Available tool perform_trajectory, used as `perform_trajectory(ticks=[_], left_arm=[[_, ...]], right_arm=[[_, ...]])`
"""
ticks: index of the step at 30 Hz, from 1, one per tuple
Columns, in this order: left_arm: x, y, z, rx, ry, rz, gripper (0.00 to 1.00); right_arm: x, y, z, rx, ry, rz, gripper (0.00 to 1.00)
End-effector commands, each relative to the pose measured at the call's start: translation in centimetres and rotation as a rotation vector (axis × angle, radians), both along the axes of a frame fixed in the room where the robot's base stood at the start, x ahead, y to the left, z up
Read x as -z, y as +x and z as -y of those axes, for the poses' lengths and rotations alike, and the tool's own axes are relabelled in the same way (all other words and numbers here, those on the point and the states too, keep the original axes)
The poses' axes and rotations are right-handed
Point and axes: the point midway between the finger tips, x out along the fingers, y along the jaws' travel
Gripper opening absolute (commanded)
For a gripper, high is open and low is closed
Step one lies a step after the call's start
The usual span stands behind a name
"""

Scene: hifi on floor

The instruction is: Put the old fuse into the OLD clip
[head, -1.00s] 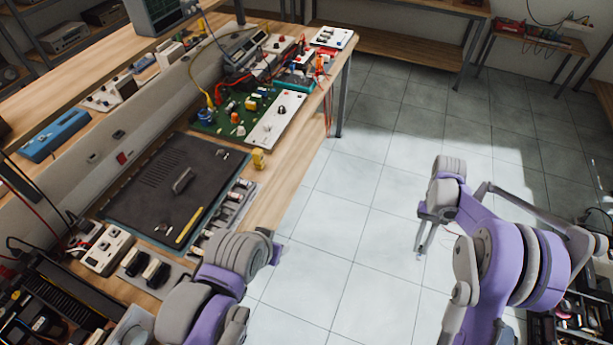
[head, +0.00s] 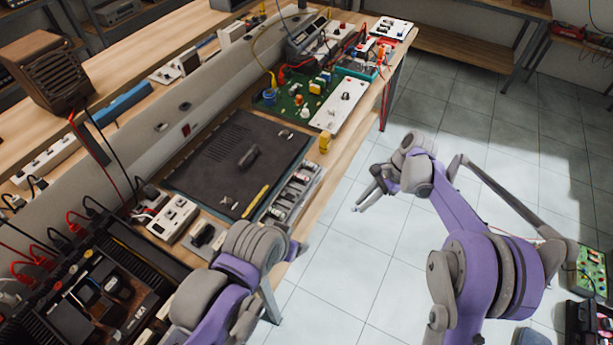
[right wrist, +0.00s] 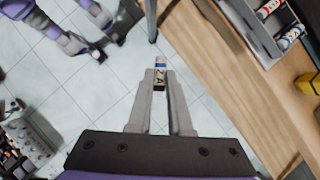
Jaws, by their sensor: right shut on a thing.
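My right gripper (head: 366,196) hangs over the floor just right of the bench edge. In the right wrist view its fingers (right wrist: 160,88) are shut on a small fuse (right wrist: 160,75) with a blue band and dark marks, held upright between the tips. A grey tray (head: 262,218) with several fuse-like cylinders lies along the bench's front edge; its corner shows in the right wrist view (right wrist: 240,14) with red-banded and blue-banded cylinders. I cannot make out an OLD label or clip. My left gripper (head: 296,250) is by the bench edge, its fingers mostly hidden.
A dark mat (head: 215,165) with small parts and a yellow stick (head: 255,201) lies behind the tray. A yellow block (head: 325,142) stands at the bench edge near a green circuit board (head: 285,104). Open floor lies right of the bench.

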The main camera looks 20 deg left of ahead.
Motion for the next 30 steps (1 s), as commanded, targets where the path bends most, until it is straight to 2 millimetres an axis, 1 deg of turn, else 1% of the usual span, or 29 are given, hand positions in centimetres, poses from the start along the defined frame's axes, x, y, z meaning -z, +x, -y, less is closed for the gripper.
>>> perform_trajectory(ticks=[1,2,3,5,6,9,12,16,20,26,30], left_arm=[[0.6,-0.3,0.0,0.000,0.000,-0.005,0.70],[0.8,-0.4,0.0,0.000,0.000,-0.007,0.70],[1.0,-0.5,0.0,0.000,0.000,-0.009,0.70],[1.3,-0.6,0.0,0.000,0.000,-0.012,0.70],[1.5,-0.7,0.0,0.000,0.000,-0.013,0.70],[1.9,-0.8,0.0,0.000,0.000,-0.016,0.70],[2.1,-0.9,0.0,0.000,0.000,-0.018,0.70],[2.3,-1.0,0.0,0.000,0.000,-0.019,0.70],[2.4,-1.0,0.0,0.000,0.000,-0.020,0.70],[2.9,-1.2,0.0,0.000,0.000,-0.024,0.70],[3.6,-1.5,0.0,0.000,0.000,-0.028,0.70]], right_arm=[[-0.4,-0.6,-3.2,0.090,0.004,-0.001,0.00],[-0.8,-0.9,-5.0,0.156,0.002,-0.001,0.00],[-1.4,-1.1,-7.3,0.242,0.003,-0.001,0.00],[-2.2,-1.7,-10.5,0.364,0.003,-0.002,0.00],[-2.8,-2.1,-12.4,0.438,0.003,-0.001,0.00],[-4.2,-3.0,-16.2,0.593,0.000,-0.002,0.00],[-5.2,-3.6,-18.8,0.700,0.000,0.000,0.00],[-6.0,-4.1,-20.4,0.775,-0.002,0.000,0.00],[-6.1,-4.2,-20.8,0.799,-0.003,-0.002,0.00],[-5.0,-4.2,-20.8,0.799,-0.004,-0.002,0.00],[-3.8,-4.2,-20.8,0.799,-0.004,-0.002,0.00]])
